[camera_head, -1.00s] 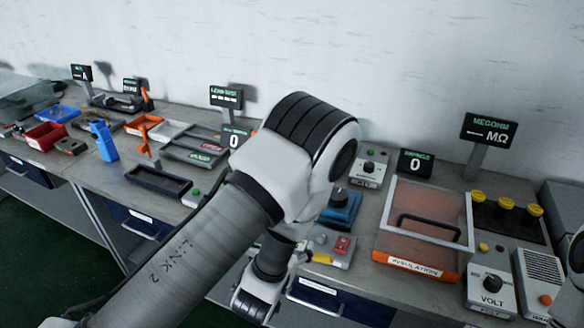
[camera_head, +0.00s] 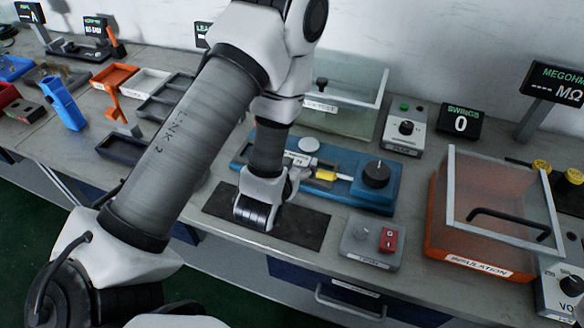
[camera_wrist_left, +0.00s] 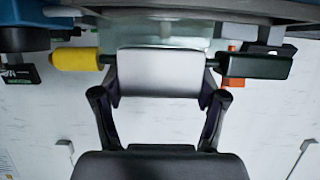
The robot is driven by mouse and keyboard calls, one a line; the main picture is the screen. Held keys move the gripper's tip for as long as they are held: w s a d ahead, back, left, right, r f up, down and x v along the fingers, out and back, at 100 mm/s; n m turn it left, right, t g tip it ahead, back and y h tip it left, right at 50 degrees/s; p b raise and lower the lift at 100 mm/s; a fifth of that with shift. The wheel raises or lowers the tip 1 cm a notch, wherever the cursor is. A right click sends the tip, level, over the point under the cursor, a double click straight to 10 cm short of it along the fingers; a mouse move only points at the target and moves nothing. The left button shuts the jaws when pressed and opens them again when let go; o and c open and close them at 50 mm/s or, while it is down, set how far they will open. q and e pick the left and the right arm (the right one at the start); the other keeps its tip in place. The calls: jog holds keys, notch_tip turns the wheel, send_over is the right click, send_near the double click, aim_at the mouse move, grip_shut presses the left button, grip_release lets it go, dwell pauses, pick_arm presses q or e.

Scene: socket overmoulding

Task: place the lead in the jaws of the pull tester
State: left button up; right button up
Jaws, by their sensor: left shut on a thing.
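In the left wrist view the lead's yellow end (camera_wrist_left: 76,60) sticks out on the left and a dark end (camera_wrist_left: 255,66) on the right. In the head view the yellow part (camera_head: 326,175) shows over the blue bench device (camera_head: 345,194), which seems to be the pull tester and has a black knob (camera_head: 376,174). I cannot tell whether the lead touches the jaws. My right gripper is not in view.
A dark mat (camera_head: 305,230) lies in front of the blue device. A grey switch box (camera_head: 370,243) with a red switch is at its front right. The clear-lidded insulation box (camera_head: 490,220) stands to the right, and a clear leak test box (camera_head: 345,112) behind.

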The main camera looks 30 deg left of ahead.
pick_arm(q)
jog(key=shift+w+a+r+p, duration=0.15)
jog(key=shift+w+a+p, duration=0.3)
jog(key=shift+a, duration=0.2)
jog(key=shift+w+a+r+p, duration=0.15)
jog(key=shift+w+a+p, duration=0.15)
jog(key=shift+w+a, duration=0.3)
jog(key=shift+w+a+f, duration=0.2)
jog(key=shift+w+a, duration=0.45)
jog(key=shift+w, duration=0.25)
jog(key=f, duration=0.1)
jog(key=f+p, duration=0.1)
jog(key=f, duration=0.1)
jog(key=shift+w+a, duration=0.15)
jog(key=shift+a, duration=0.05)
jog(key=shift+f, duration=0.5)
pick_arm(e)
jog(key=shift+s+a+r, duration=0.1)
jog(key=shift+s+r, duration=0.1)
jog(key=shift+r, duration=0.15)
